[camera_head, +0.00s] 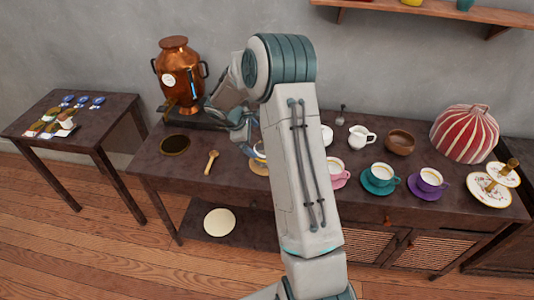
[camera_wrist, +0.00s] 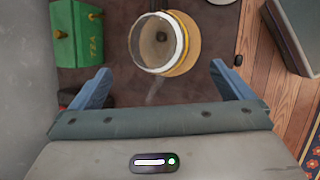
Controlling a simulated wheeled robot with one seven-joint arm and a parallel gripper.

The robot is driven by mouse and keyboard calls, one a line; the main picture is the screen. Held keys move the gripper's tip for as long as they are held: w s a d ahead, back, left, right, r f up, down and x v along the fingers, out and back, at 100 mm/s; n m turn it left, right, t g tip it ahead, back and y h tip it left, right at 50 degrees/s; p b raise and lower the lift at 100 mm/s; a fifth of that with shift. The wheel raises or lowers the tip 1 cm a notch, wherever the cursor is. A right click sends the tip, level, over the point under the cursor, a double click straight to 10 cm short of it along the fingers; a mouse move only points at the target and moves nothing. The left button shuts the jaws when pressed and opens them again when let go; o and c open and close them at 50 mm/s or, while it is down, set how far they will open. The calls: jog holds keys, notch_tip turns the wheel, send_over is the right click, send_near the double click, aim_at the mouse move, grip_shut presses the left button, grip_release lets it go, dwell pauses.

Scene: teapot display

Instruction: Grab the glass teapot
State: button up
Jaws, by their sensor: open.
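The glass teapot (camera_wrist: 157,43) shows in the wrist view as a clear round vessel with a white rim and a gold band, on a round wooden trivet (camera_wrist: 194,47). In the head view the trivet (camera_head: 257,168) and a small part of the teapot (camera_head: 260,152) show left of my arm; the rest is hidden. My gripper (camera_wrist: 160,67) is open and empty, its two blue fingers spread wide. The teapot lies ahead of the fingertips, roughly centred between them. I see no contact. A handle or spout is not clear.
A green tea box (camera_wrist: 76,34) stands left of the teapot in the wrist view. On the dark table (camera_head: 157,165) are a copper samovar (camera_head: 178,75), a wooden spoon (camera_head: 211,162), a white creamer (camera_head: 361,137), cups on saucers and a striped tea cosy (camera_head: 465,134).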

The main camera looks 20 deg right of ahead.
jog(key=p+x, duration=0.1)
jog(key=x, duration=0.7)
jog(key=shift+d+f, duration=0.2)
jog(key=shift+p+x, duration=1)
jog(key=shift+x, duration=1.6)
jog(key=shift+w, duration=0.1)
jog(key=c, duration=0.8)
